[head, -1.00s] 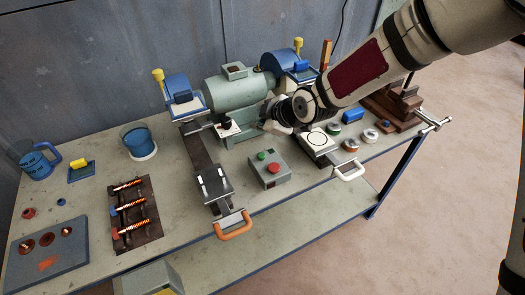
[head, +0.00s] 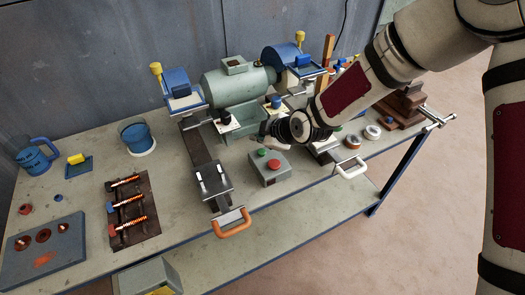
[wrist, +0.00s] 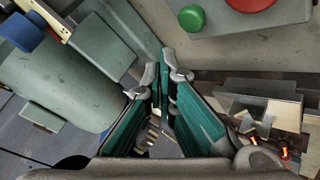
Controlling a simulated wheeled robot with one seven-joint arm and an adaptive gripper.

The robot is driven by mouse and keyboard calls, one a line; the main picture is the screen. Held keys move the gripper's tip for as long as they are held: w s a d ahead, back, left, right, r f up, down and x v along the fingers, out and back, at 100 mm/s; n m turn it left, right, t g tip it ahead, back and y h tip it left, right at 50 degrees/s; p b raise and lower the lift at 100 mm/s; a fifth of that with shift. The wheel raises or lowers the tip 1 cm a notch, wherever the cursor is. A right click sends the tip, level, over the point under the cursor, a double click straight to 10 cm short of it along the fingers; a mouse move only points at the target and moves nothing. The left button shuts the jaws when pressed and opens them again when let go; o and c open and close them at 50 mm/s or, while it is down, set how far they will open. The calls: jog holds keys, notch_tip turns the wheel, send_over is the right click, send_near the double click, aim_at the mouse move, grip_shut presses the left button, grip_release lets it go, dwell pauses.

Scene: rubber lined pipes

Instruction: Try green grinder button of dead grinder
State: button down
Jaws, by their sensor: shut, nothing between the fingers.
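The bench grinder (head: 238,88) has a grey-green motor body and blue wheel guards, and stands at the back of the bench. The grey-green button box (head: 267,177) stands on the bench in front of it, with a green button (head: 262,152) and a red button (head: 274,164) on top. My gripper (head: 263,138) is shut and empty, just behind the green button in the head view. In the wrist view the fingertips (wrist: 167,68) meet below the green button (wrist: 192,18), apart from it in the picture. The red button (wrist: 250,3) is cut by the top edge.
A slide with an orange handle (head: 232,223) lies left of the box, and one with a white handle (head: 350,167) lies to its right. A blue cup (head: 138,138), a blue jug (head: 37,157) and a spring rack (head: 130,210) stand farther left. A vise (head: 402,105) is at right.

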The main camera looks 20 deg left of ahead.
aim_at(260, 153)
jog(key=shift+f+b, duration=0.3)
jog(key=shift+f, duration=0.85)
jog(key=shift+f, duration=0.15)
dwell(0.5)
jog(key=shift+f, duration=0.25)
jog(key=shift+f+b, duration=0.4)
jog(key=shift+f, duration=0.15)
dwell(0.8)
jog(key=shift+r, duration=0.95)
jog(key=shift+r, duration=0.15)
jog(key=shift+r+p, duration=0.8)
jog(key=shift+r, duration=1.6)
